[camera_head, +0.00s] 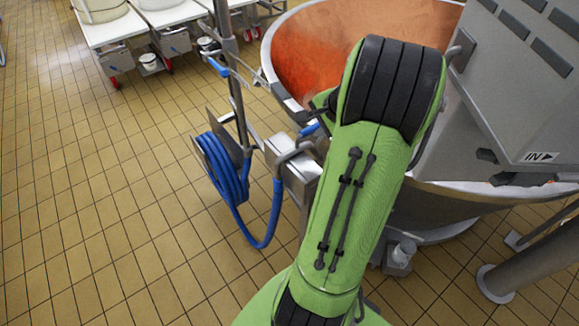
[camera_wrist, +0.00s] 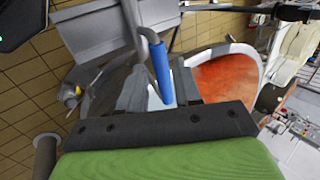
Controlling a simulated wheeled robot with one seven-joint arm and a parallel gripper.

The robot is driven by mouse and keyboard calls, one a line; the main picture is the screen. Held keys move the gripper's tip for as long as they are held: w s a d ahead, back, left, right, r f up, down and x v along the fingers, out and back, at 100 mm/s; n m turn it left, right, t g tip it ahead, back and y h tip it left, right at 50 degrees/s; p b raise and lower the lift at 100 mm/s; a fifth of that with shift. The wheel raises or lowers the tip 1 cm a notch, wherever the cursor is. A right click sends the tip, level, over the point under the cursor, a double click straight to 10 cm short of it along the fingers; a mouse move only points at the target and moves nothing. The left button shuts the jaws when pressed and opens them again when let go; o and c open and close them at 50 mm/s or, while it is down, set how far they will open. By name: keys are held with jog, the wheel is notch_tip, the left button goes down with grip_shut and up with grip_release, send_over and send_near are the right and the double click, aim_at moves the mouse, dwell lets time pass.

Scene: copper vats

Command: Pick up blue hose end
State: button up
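The blue hose end (camera_wrist: 161,72) shows in the wrist view as a blue tube on a bent grey metal pipe. It lies in line with the gap between the fingers of my gripper (camera_wrist: 160,80). The two dark fingers stand apart, one on each side of it, and I see no clear contact. In the head view, a short blue piece, likely this hose end (camera_head: 309,129), shows just left of my green arm. The coiled blue hose (camera_head: 226,172) hangs on a metal stand, with a loop dropping toward the floor.
A large copper vat (camera_head: 315,45) with a steel rim stands behind my arm. A grey machine housing (camera_head: 520,80) is at the right. White tables (camera_head: 110,30) on wheels stand at the back left. The tiled floor at the left is clear.

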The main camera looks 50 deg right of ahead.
aim_at(308, 130)
jog(key=b+x, duration=0.1)
jog(key=x, duration=0.5)
jog(key=shift+d+f, duration=0.15)
jog(key=shift+f, duration=0.15)
jog(key=c, duration=0.6)
jog(key=shift+r, duration=0.1)
grip_shut()
jog(key=shift+r, duration=0.1)
notch_tip(308, 130, up, 18)
jog(key=p, duration=0.5)
